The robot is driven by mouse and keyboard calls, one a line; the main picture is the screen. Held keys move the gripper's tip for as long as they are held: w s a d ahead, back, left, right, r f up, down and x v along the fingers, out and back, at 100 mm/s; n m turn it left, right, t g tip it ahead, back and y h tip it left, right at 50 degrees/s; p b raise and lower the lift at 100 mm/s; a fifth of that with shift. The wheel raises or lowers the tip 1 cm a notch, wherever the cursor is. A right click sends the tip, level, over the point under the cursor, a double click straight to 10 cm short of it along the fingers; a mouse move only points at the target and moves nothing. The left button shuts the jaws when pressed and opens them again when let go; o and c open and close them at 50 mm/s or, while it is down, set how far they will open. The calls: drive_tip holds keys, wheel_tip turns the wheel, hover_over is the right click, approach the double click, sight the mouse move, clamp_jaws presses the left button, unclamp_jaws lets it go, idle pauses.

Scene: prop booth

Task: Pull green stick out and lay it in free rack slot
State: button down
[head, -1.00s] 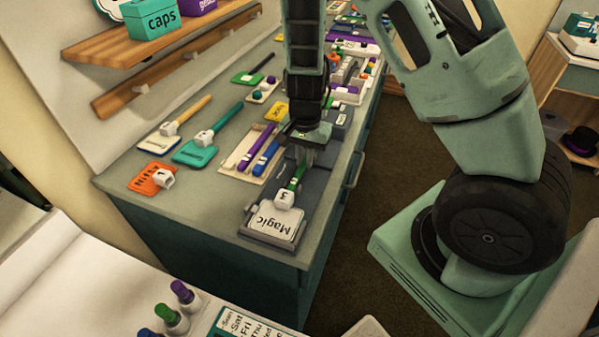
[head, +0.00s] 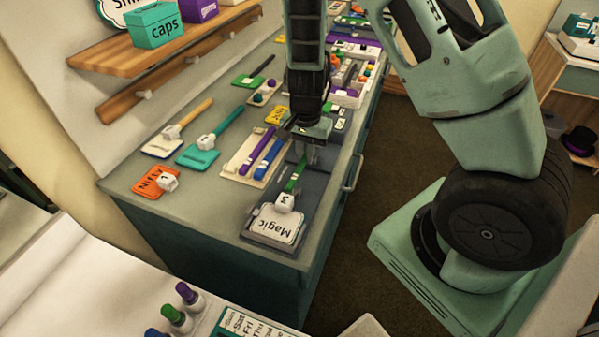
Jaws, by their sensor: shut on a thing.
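The green stick (head: 294,181) slants up from the white block marked 3 (head: 284,202), beside the white "Magic" card (head: 275,226) on a dark grey stand. My gripper (head: 307,155) is over the stick's upper part, shut on it; the contact is partly hidden by the gripper. I cannot tell whether the stick's lower end is still inside the block. The beige rack (head: 230,171) lies just left, holding a purple stick (head: 257,148) and a blue stick (head: 268,158). A bare strip shows beside them, but its slots are too small to make out.
Left of the rack are a teal paddle (head: 200,157), a tan-handled paddle (head: 160,146) and an orange card (head: 152,181). Small cards and bins (head: 350,95) crowd the counter behind my gripper. A shelf (head: 165,50) hangs at upper left. The counter's front corner is bare.

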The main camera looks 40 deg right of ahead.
sight(305, 156)
drive_tip(key=shift+r+p, duration=1.9)
drive_tip(key=shift+r, duration=0.3)
